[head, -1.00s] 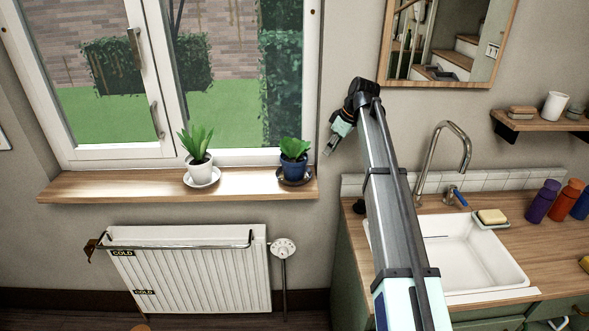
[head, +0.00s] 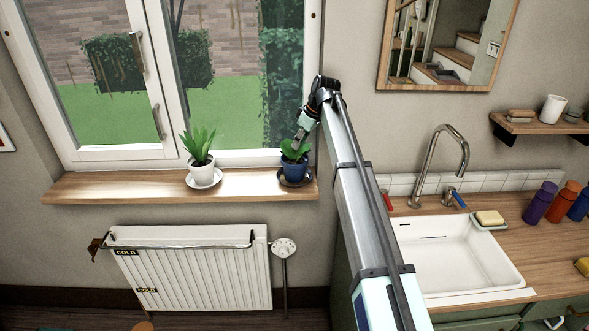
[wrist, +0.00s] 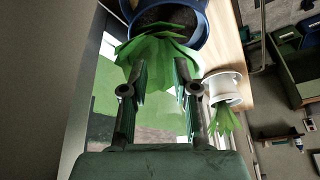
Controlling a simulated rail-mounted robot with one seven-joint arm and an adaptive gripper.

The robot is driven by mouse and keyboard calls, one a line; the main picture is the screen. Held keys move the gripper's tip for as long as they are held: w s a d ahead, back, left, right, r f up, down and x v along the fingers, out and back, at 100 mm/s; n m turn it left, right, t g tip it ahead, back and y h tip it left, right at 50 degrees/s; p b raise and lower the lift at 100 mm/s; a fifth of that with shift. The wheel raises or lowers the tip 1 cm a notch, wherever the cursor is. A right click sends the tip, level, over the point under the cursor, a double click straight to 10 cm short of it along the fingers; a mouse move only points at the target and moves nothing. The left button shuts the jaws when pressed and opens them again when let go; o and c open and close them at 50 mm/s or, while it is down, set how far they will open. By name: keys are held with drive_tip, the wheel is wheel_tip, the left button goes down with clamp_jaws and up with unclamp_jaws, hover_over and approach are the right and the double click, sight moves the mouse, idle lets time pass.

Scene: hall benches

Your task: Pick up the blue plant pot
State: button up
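The blue plant pot (head: 294,168) with a green plant stands on a dark saucer (head: 296,181) at the right end of the wooden windowsill. It also shows at the top of the wrist view (wrist: 200,28), with soil inside and leaves hanging toward my gripper. My gripper (head: 299,143) is just above the pot at its plant. In the wrist view my gripper (wrist: 157,75) has its two fingers apart, with green leaves between and in front of their tips. The fingers do not close on the pot.
A white pot (head: 201,168) with a plant stands on a white saucer to the left on the sill (head: 120,186). The window (head: 150,80) is behind. A radiator (head: 190,272) hangs below. A sink (head: 455,262) and several bottles are on the right.

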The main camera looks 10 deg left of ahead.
sight(295, 160)
drive_tip(key=p+x, duration=0.1)
drive_tip(key=x, duration=0.4)
drive_tip(key=shift+a, duration=0.1)
clamp_jaws()
drive_tip(key=shift+r, duration=0.1)
